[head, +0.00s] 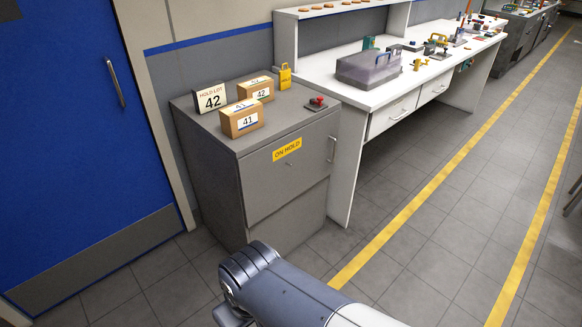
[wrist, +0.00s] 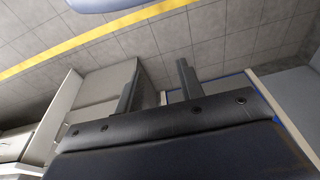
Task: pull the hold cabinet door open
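The grey hold cabinet (head: 205,150) stands left of the white bench in the head view. Its front door (head: 262,198) carries a yellow "ON HOLD" label (head: 287,149), a small round lock and an upright metal handle (head: 332,149) near the right edge. The door looks shut, flush with the cabinet front. My gripper (wrist: 158,80) shows in the wrist view with its two dark fingers apart and nothing between them. A pale grey cabinet-like body (wrist: 97,92) appears left of the fingers there. The gripper does not show in the head view, and nothing shows it touching the handle.
Boxes (head: 242,119), a "HOLD LOT 42" sign (head: 211,97), a yellow tag (head: 285,77) and a red-knobbed device (head: 317,103) sit on the cabinet top. The white bench (head: 345,190) adjoins on the right. A blue door (head: 70,140) is at left. Open floor (head: 440,230) lies ahead and right.

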